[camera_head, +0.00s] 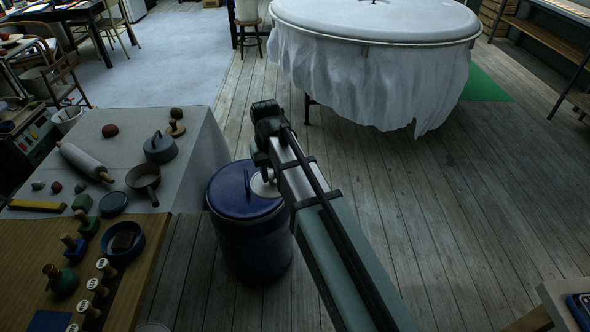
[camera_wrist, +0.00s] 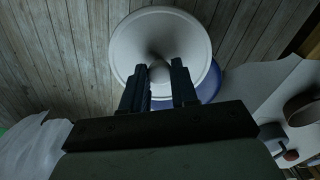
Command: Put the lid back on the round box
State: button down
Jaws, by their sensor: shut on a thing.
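The lid is a pale round disc with a central knob. It fills the upper middle of the wrist view (camera_wrist: 130,45). My gripper (camera_wrist: 160,68) has its two fingers either side of the knob and is shut on it. In the head view part of the lid (camera_head: 262,187) shows beside my gripper (camera_head: 261,160), over or in front of the right side of a blue drum (camera_head: 250,240); my arm hides the rest. I cannot tell for sure which thing is the round box.
A cloth-covered table (camera_head: 195,185) at left bears a dark grey round pot (camera_head: 160,149), a brown pan (camera_head: 143,177), a rolling pin (camera_head: 83,160) and small tools. A large white draped round table (camera_head: 375,65) stands behind.

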jog(key=s+a+n, duration=0.4)
jog(key=s+a, duration=0.1)
jog(key=a, duration=0.9)
jog(key=s+a+n, duration=0.5)
jog(key=a, duration=1)
jog(key=s+a+n, duration=0.4)
jog(key=s+a, duration=0.1)
jog(key=a, duration=1)
jog(key=shift+s+a+r+n, duration=0.15)
jog(key=shift+s+r+n, duration=0.05)
jog(key=shift+r+n, duration=0.15)
jog(key=shift+f, duration=0.1)
jog(key=shift+f, duration=3.05)
jog(key=shift+f, duration=0.15)
jog(key=shift+c, duration=1.5)
grip_release()
